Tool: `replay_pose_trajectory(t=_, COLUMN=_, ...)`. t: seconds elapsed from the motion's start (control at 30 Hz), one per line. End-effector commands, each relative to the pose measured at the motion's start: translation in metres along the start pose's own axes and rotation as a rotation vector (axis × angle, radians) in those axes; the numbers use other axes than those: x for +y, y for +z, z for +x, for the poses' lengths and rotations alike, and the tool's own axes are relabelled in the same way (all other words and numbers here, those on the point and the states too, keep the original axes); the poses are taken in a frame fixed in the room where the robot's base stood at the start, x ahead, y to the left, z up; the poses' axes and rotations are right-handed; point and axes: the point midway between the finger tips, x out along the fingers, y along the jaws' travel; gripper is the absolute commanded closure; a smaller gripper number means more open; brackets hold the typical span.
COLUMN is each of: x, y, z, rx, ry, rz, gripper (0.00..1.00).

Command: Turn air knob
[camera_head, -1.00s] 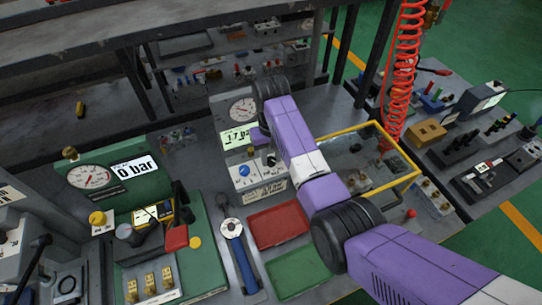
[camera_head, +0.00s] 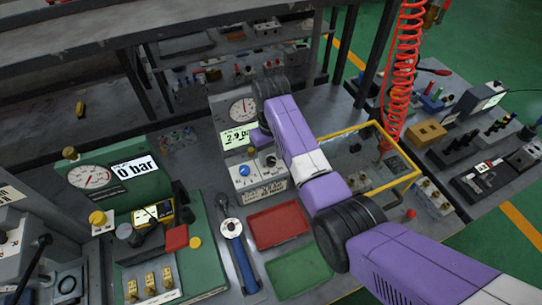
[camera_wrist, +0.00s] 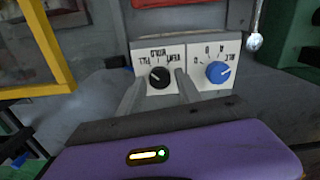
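A white control panel (camera_head: 262,187) at the bench's middle carries a black knob (camera_head: 271,161) and a blue knob (camera_head: 244,171). In the wrist view the panel is upside down: the black knob (camera_wrist: 159,77) has labels like HOLD, VENT and FILL, and the blue knob (camera_wrist: 218,72) stands to its right. My gripper (camera_wrist: 159,88) has its two fingers parted on either side of the black knob, with gaps visible; contact cannot be told. In the head view, my arm partly hides the fingers. Above the panel are a round gauge (camera_head: 242,110) and a display (camera_head: 237,137) reading about 2.9 bar.
A yellow-framed clear box (camera_head: 385,190) stands right of the panel. Red (camera_head: 278,226) and green (camera_head: 298,272) trays and a blue-handled tool (camera_head: 238,250) lie in front. A green gauge unit (camera_head: 110,182) showing 0 bar is at left.

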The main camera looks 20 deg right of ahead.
Motion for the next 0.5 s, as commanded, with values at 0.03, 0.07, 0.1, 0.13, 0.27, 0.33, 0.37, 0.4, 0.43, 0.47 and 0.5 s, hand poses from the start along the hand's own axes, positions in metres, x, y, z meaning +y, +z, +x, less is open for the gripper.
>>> replay_pose_trajectory(t=0.03, x=0.0, y=0.0, z=0.0, rx=0.0, ry=0.0, rz=0.0, gripper=0.48)
replay_pose_trajectory(t=0.07, x=0.0, y=0.0, z=0.0, rx=-0.001, ry=0.0, rz=0.001, gripper=0.48)
replay_pose_trajectory(t=0.1, x=0.0, y=0.0, z=0.001, rx=-0.001, ry=0.0, rz=0.001, gripper=0.48)
replay_pose_trajectory(t=0.13, x=0.0, y=0.001, z=0.001, rx=-0.001, ry=0.0, rz=0.001, gripper=0.48)
replay_pose_trajectory(t=0.27, x=0.0, y=0.001, z=0.001, rx=-0.002, ry=0.0, rz=0.001, gripper=0.48)
replay_pose_trajectory(t=0.33, x=0.0, y=0.001, z=0.001, rx=-0.002, ry=0.0, rz=0.001, gripper=0.48)
replay_pose_trajectory(t=0.37, x=0.0, y=0.001, z=0.0, rx=-0.001, ry=0.0, rz=0.001, gripper=0.48)
replay_pose_trajectory(t=0.4, x=0.0, y=0.0, z=-0.002, rx=0.0, ry=0.0, rz=0.001, gripper=0.48)
replay_pose_trajectory(t=0.43, x=0.0, y=0.0, z=-0.004, rx=0.0, ry=0.0, rz=0.001, gripper=0.48)
replay_pose_trajectory(t=0.47, x=0.0, y=0.0, z=-0.007, rx=0.0, ry=0.0, rz=0.001, gripper=0.48)
replay_pose_trajectory(t=0.5, x=0.0, y=-0.001, z=-0.013, rx=0.001, ry=0.0, rz=0.001, gripper=0.48)
